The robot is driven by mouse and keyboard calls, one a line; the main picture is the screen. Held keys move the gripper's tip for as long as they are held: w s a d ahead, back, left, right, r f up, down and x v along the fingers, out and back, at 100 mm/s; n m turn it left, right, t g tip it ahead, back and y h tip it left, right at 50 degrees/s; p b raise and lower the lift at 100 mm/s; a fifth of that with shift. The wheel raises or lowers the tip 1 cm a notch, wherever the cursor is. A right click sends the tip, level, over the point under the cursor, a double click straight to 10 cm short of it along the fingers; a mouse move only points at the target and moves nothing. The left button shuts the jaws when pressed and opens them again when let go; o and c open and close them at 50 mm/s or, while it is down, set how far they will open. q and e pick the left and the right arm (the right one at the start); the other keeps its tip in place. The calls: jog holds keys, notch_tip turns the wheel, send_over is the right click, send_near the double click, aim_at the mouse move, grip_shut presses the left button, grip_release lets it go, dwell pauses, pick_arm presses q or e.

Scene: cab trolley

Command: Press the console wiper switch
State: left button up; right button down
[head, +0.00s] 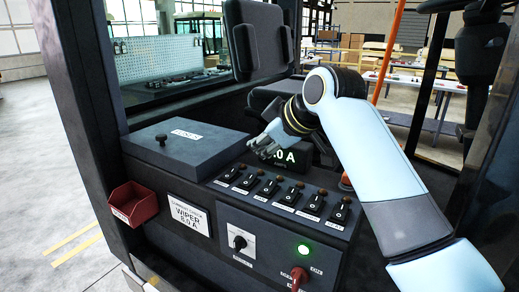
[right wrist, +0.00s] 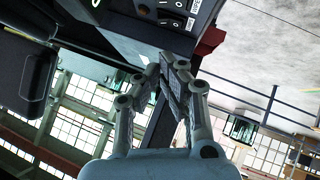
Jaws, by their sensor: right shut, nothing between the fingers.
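The console (head: 205,183) has a row of several black rocker switches (head: 267,190) with small brown knobs behind them. A placard (head: 189,215) on the console front reads "WIPER 5.0 A". My left gripper is out of view.
A grey lidded box (head: 185,143) sits left of the switches, and a red bin (head: 133,204) hangs on the console's left side. Below the row are a rotary knob (head: 239,243), a lit green lamp (head: 303,249) and a red knob (head: 299,276). A seat (head: 258,40) stands behind.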

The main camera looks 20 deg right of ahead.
aim_at(252, 179)
jog(key=b+x, duration=0.1)
jog(key=x, duration=0.4)
jog(key=shift+w+f, duration=0.25)
jog(key=shift+f, duration=0.1)
jog(key=f+b, duration=0.1)
jog(key=b, duration=0.1)
jog(key=w+f+b, duration=0.1)
jog(key=b, duration=0.1)
jog(key=w+f+b, duration=0.1)
jog(key=b, duration=0.1)
jog(key=shift+d+f, duration=0.15)
jog(key=shift+f, duration=0.15)
jog(key=shift+w+d+f+b, duration=0.2)
jog(key=shift+f+b, duration=0.3)
jog(key=shift+b, duration=0.25)
jog(key=shift+f, duration=0.1)
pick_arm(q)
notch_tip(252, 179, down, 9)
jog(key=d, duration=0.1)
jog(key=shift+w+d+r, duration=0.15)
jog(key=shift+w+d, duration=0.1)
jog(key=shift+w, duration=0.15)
pick_arm(e)
jog(key=shift+d, duration=0.1)
